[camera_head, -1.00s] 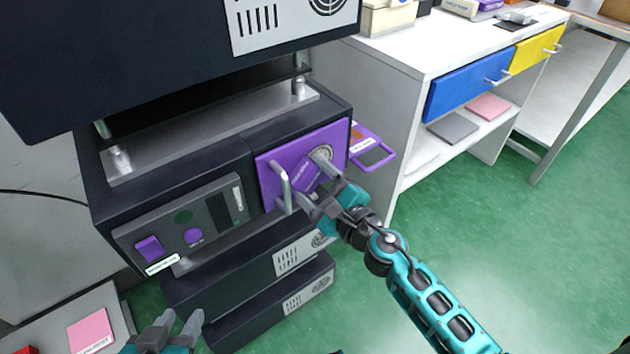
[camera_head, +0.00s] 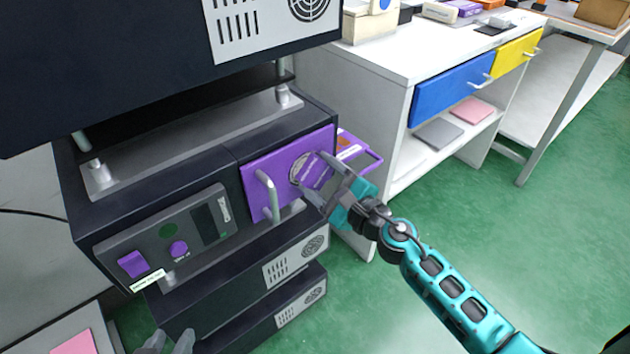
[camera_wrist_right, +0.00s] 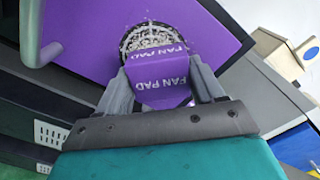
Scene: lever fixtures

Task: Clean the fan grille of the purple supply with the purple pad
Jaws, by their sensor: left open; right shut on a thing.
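The purple supply front (camera_head: 255,190) is a purple panel with a grey bar handle (camera_head: 266,196), set in a dark rack. Its round fan grille (camera_head: 299,169) is partly covered. My right gripper (camera_head: 330,180) is shut on the purple pad (camera_head: 316,172), held against or just in front of the grille. In the right wrist view the pad (camera_wrist_right: 160,82), labelled "FAN PAD", sits between the right fingers and hides the grille's lower part; the grille's speckled upper rim (camera_wrist_right: 147,38) shows above it. My left gripper (camera_head: 168,343) is open and empty at the bottom edge, partly out of frame.
A purple tray-like frame (camera_head: 368,160) sticks out right of the supply. Dark units with grey vents (camera_head: 295,260) lie below. A white bench (camera_head: 400,60) stands at right; green floor between is free.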

